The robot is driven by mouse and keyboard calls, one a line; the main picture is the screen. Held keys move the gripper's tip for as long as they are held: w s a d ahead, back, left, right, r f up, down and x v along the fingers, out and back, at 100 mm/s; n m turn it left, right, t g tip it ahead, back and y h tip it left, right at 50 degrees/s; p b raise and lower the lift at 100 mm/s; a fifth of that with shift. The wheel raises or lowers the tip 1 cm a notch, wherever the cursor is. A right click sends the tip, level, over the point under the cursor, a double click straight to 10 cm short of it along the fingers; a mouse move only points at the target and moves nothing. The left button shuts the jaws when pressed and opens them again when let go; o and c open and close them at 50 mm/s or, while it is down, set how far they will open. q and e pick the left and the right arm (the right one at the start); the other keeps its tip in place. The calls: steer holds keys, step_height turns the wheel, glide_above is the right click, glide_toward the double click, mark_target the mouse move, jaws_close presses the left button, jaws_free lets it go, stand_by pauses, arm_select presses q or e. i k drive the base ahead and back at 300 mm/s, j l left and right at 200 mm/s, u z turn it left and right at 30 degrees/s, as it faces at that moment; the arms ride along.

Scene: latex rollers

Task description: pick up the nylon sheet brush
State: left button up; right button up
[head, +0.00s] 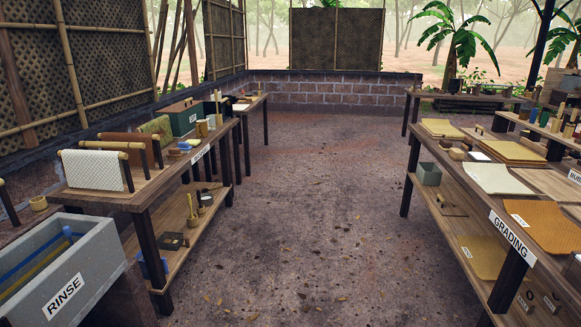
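I cannot single out the nylon sheet brush for certain at this size. Small blue and brown items (184,146) lie on the left wooden table (150,190), near its right edge; one of them may be a brush. Upright thin handles (217,103) stand in a group further back on that table, and I cannot tell what they are. Neither of my grippers is in view.
The grey RINSE basin (62,290) stands front left, by rollers with hanging sheets (95,170). The GRADING table (480,205) with flat sheets (497,178) runs along the right. The dirt floor (300,200) between them is clear.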

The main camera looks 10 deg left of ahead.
mark_target(184, 147)
steer(key=i, duration=2.25)
steer(key=i+j+u, duration=0.1)
steer(key=i+u, duration=0.15)
steer(key=i, duration=0.3)
steer(key=i+u, duration=0.2)
steer(key=i, duration=0.35)
steer(key=i+l+u, duration=0.25)
steer(key=i, duration=0.35)
steer(key=i+l+u, duration=0.25)
steer(key=i, duration=0.3)
steer(key=j, duration=0.1)
